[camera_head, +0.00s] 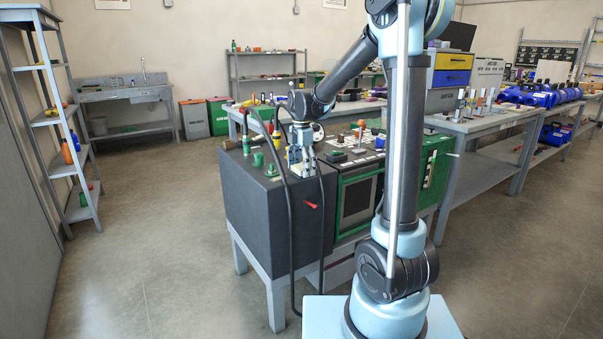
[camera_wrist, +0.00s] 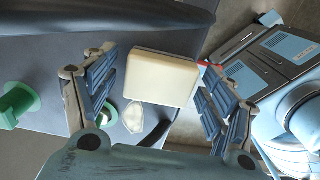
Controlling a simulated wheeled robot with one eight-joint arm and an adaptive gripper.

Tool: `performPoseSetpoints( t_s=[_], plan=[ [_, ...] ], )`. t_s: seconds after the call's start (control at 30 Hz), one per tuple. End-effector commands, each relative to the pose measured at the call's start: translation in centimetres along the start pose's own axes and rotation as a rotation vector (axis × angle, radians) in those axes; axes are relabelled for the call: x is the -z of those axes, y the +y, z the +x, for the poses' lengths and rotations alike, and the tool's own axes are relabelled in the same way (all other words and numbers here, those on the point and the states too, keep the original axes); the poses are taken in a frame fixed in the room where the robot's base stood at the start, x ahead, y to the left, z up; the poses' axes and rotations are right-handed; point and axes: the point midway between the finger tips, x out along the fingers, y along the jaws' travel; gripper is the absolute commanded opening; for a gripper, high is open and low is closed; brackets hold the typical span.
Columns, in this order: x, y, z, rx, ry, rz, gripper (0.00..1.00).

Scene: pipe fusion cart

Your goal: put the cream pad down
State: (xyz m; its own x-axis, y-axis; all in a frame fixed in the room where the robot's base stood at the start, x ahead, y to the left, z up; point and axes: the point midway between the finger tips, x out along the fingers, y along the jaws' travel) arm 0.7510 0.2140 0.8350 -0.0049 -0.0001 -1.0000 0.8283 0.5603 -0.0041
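The cream pad (camera_wrist: 160,78) is a pale, block-like piece with rounded edges. In the wrist view it lies between the two fingers of my gripper (camera_wrist: 158,80). A gap shows between the pad and the left finger; the right fingertip is close to the pad's right edge, and I cannot tell if it touches. The fingers are spread wide. The pad appears over or on the dark cart top (camera_wrist: 52,60); contact beneath it is hidden.
A green spool-like part (camera_wrist: 17,105) and a small whitish piece (camera_wrist: 133,117) lie near the gripper. Green pieces (camera_head: 258,159) stand left of it on the cart. A red lever (camera_head: 310,205) sticks out from the cart's front. Black cables hang beside my gripper.

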Motion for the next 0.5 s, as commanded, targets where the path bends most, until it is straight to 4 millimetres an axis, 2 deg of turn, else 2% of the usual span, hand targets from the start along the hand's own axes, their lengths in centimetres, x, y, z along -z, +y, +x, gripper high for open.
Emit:
performPoseSetpoints(
  t_s=[0.5],
  plan=[
    [0.0,0.0,-8.8,0.0,0.0,0.0,0.77]
  ],
)
